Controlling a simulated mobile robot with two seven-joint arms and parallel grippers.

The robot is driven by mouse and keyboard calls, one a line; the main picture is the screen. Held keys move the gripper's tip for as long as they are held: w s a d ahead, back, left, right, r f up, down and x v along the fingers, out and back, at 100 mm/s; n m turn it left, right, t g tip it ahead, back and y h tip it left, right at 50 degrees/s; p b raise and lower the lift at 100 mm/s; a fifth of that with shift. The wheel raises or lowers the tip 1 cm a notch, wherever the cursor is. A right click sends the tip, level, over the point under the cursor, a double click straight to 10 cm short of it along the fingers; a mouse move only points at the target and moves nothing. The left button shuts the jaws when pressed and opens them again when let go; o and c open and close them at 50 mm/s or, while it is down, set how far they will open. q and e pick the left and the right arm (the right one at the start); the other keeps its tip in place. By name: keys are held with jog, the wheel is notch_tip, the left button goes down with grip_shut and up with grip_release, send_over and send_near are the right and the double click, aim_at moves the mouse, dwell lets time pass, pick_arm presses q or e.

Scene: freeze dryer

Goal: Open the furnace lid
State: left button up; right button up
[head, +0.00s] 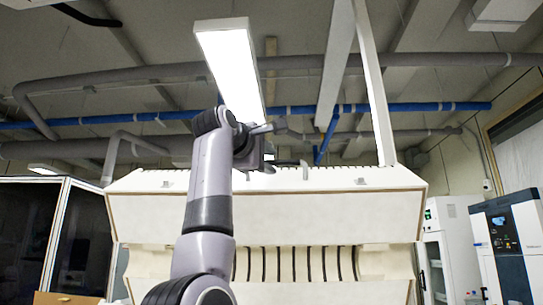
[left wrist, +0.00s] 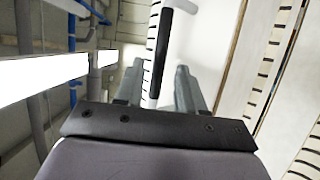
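The cream furnace lid (head: 320,215) spans the middle of the head view. It stands raised above the lower furnace body (head: 330,292), with a gap showing a ribbed, dark-slotted interior between them. A dark bar handle (head: 289,163) is at the lid's upper edge. My left gripper (head: 268,145) is at this handle. In the left wrist view, the black handle (left wrist: 160,55) lies between the fingers of the left gripper (left wrist: 160,88), with visible space on both sides. The fingers are apart. My left arm hides part of the lid. My right gripper is not in view.
A white and dark cabinet machine (head: 507,245) stands at the right, beside a white cabinet (head: 447,250). Dark glass panels (head: 80,240) stand at the left. Pipes (head: 400,107) and a bright lamp (head: 232,65) are overhead.

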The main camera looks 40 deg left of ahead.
pick_arm(q)
jog(key=shift+p+x, duration=0.3)
jog(key=shift+x, duration=0.75)
jog(key=shift+c, duration=0.4)
grip_shut()
jog(key=shift+d+f+b, duration=0.1)
jog(key=shift+f+b, duration=0.2)
jog(key=shift+b, duration=0.1)
jog(key=shift+m+t, duration=0.3)
jog(key=shift+t, duration=0.4)
jog(key=s+d+f+b, duration=0.1)
jog(key=b, duration=0.2)
jog(key=s+d+f+b, duration=0.1)
jog(key=s+d+b, duration=0.1)
jog(key=b, duration=0.1)
jog(key=shift+s+f, duration=0.25)
jog(key=shift+s, duration=0.05)
